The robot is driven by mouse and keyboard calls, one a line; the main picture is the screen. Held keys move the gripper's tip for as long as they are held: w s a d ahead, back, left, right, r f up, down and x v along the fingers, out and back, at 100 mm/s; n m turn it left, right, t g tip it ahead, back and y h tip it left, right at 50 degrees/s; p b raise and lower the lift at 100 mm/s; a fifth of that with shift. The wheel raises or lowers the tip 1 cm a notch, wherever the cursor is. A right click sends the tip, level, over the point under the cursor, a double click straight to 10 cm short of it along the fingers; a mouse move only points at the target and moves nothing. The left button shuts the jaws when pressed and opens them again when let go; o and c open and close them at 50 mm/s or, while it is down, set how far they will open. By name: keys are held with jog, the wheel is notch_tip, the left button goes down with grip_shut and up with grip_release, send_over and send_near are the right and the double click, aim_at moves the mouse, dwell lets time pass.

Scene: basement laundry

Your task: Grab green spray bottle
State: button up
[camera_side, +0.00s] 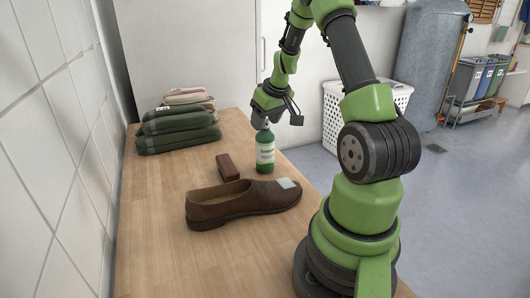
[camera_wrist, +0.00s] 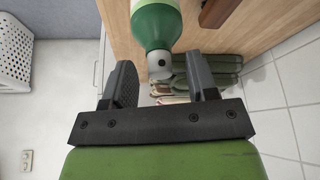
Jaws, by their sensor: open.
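The green spray bottle (camera_side: 265,152) stands upright on the wooden table, with a white label and a pale grey top. My gripper (camera_side: 266,117) is right above it, pointing down, with its fingers around or close to the bottle's top. In the wrist view the bottle (camera_wrist: 155,22) shows its green shoulder and grey cap between the two dark fingers of my gripper (camera_wrist: 162,82). The fingers are apart, with gaps on both sides of the cap. Whether the fingertips reach below the cap is hard to tell.
A brown shoe (camera_side: 240,202) lies in front of the bottle on the wooden table (camera_side: 165,235). A brown block (camera_side: 227,167) is just left of the bottle. Folded green towels (camera_side: 178,132) are stacked at the back left. A white basket (camera_side: 335,112) stands beyond the table.

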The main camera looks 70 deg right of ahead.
jog(key=shift+w+d+f, duration=0.1)
jog(key=shift+w+f, duration=0.1)
jog(key=shift+f, duration=0.35)
grip_shut()
jog(key=shift+r, duration=0.1)
